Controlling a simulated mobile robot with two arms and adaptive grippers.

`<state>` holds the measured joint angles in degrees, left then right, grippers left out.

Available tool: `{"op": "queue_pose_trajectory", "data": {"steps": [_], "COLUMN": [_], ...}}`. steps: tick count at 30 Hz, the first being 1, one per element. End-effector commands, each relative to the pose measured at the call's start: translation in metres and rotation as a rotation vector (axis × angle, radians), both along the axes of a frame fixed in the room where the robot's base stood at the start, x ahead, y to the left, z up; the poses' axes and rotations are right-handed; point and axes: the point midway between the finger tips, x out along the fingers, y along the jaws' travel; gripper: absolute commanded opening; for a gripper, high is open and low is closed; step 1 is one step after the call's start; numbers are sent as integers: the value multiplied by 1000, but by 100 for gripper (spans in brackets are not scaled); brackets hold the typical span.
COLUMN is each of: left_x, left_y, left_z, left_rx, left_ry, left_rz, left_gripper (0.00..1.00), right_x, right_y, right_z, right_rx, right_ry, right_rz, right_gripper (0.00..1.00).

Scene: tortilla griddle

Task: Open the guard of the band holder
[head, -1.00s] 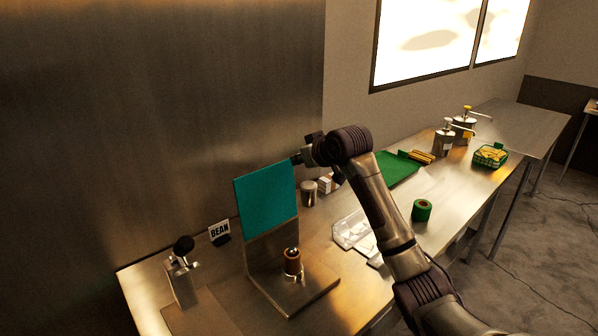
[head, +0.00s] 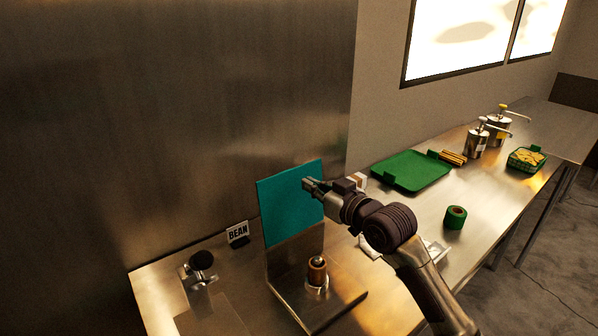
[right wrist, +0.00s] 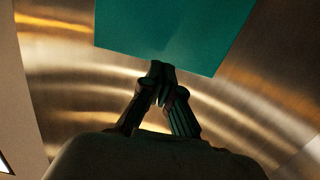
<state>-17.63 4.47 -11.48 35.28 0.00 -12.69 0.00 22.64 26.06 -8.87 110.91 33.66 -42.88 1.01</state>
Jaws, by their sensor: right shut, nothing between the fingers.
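The band holder is a steel stand with a base plate (head: 337,305). Its teal guard panel (head: 285,205) stands upright at the top of the stand, above the bare steel back. A copper-brown roll (head: 317,270) stands on the base below it. My right gripper (head: 308,184) is shut and empty, and its tips overlap the panel's right part in the head view. In the right wrist view the shut fingertips (right wrist: 160,72) lie by the lower edge of the teal panel (right wrist: 180,30). I cannot tell whether they touch it. My left gripper is not in view.
A BEAN sign (head: 238,233) and a black-topped dispenser (head: 201,262) stand left of the holder. A green tray (head: 412,172), a green tape roll (head: 455,217), pump pots (head: 477,142) and a green basket (head: 527,158) are to the right. A steel wall rises behind.

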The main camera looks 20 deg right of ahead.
Motion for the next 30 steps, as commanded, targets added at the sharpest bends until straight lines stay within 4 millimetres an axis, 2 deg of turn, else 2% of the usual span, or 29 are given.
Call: {"op": "queue_pose_trajectory", "data": {"steps": [4,9,23,30], "left_x": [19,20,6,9], "left_y": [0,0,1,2], "left_z": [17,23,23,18], "left_rx": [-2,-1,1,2], "left_ry": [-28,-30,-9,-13], "left_rz": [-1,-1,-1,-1], "left_gripper": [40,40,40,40], "right_x": [26,43,49,72], "right_y": [10,16,18,25], "right_z": [1,-4,-6,-8], "right_rx": [2,1,-1,-1], "right_ry": [2,1,0,-1], "right_rz": [0,0,-1,-1], "right_gripper": [0,0,0,0]}}
